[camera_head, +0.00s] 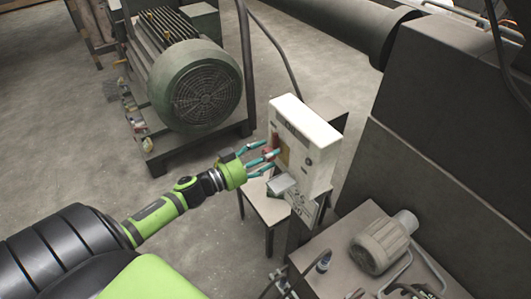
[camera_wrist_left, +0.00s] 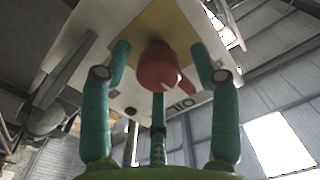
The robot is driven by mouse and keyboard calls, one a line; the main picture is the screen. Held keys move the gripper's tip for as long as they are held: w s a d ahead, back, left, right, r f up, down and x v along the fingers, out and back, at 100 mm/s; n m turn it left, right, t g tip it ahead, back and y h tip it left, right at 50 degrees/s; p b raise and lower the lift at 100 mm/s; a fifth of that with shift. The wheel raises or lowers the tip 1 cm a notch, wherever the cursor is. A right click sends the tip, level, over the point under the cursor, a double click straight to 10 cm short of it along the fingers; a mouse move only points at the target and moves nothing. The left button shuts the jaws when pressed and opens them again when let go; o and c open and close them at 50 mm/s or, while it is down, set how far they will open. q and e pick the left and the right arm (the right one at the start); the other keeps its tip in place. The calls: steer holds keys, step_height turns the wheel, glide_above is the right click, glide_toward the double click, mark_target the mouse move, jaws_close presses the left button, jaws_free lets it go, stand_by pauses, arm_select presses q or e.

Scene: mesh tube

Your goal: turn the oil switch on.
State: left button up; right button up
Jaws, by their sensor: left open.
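My left gripper (camera_head: 274,154) reaches in from the left, right at the box's face. Its teal fingers (camera_wrist_left: 160,70) are open and spread around the knob; I cannot tell whether they touch it. My right gripper is not in view.
A grey metal box (camera_head: 281,185) sits in front of the switch, below my gripper. A large green motor (camera_head: 195,85) stands on the floor behind to the left. A bench with a small motor (camera_head: 380,246) is at lower right. Open floor (camera_head: 60,140) lies at left.

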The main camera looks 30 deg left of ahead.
arm_select(q)
steer(key=c, duration=1.1)
steer(key=shift+w+r+m, duration=0.1)
steer(key=shift+m, duration=0.2)
steer(key=shift+c, duration=0.3)
steer(key=m, duration=0.3)
steer(key=shift+m, duration=0.3)
steer(key=m, duration=0.4)
steer(key=shift+b, duration=0.3)
steer(key=m+b, duration=0.1)
steer(key=m, duration=0.4)
steer(key=shift+d, duration=0.1)
steer(key=m+b, duration=0.1)
steer(key=m, duration=0.3)
steer(key=shift+f+m+b, duration=0.2)
steer(key=shift+m+b, duration=0.15)
steer(key=shift+m, duration=0.05)
